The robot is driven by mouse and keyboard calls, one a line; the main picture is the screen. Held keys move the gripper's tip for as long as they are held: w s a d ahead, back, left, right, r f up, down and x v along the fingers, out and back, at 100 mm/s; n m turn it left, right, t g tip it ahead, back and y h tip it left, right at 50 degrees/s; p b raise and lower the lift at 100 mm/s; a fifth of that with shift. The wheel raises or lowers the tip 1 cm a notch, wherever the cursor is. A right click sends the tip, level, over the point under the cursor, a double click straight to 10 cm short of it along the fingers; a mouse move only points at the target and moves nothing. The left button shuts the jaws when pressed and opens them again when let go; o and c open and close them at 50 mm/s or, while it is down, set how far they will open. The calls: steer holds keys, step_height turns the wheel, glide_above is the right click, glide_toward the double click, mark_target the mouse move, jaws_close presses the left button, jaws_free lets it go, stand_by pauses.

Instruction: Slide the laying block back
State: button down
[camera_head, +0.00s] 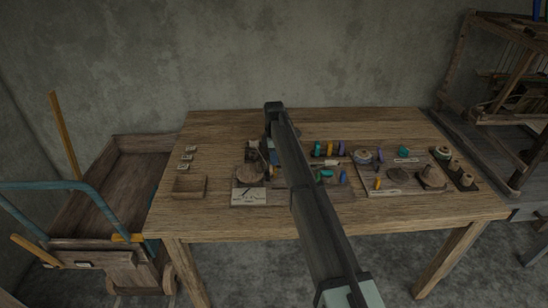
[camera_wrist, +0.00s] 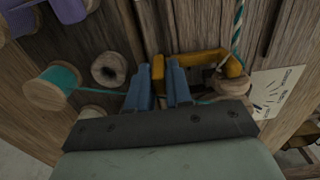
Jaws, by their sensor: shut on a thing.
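My gripper (camera_wrist: 158,88) shows two blue fingers in the wrist view, standing close together. The laying block appears to be the yellow-orange piece (camera_wrist: 207,62) at the fingertips; its left end lies between them, so my gripper is shut on it. A green-and-white twisted cord (camera_wrist: 238,28) runs up from the block's right end. In the head view my gripper (camera_head: 271,154) is low over the tabletop, left of the table's middle; my arm hides much of that spot, and the block is too small to make out clearly there.
A teal-thread spool (camera_wrist: 53,86) and a bare wooden spool (camera_wrist: 109,69) lie left of my fingers. A white printed card (camera_wrist: 274,90) is to the right. The wooden table (camera_head: 222,128) holds several spools to the right and a small tray (camera_head: 189,187) to the left. Its back strip is clear.

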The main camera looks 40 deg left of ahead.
steer(key=shift+d, duration=0.1)
steer(key=w+d, duration=0.5)
steer(key=shift+w, duration=0.15)
steer(key=c, duration=1.3)
jaws_free()
steer(key=shift+w+d, duration=0.1)
steer(key=shift+d, duration=0.05)
steer(key=shift+o, duration=0.9)
steer(key=shift+r, duration=0.15)
step_height(320, 180, up, 14)
steer(key=shift+f, duration=0.25)
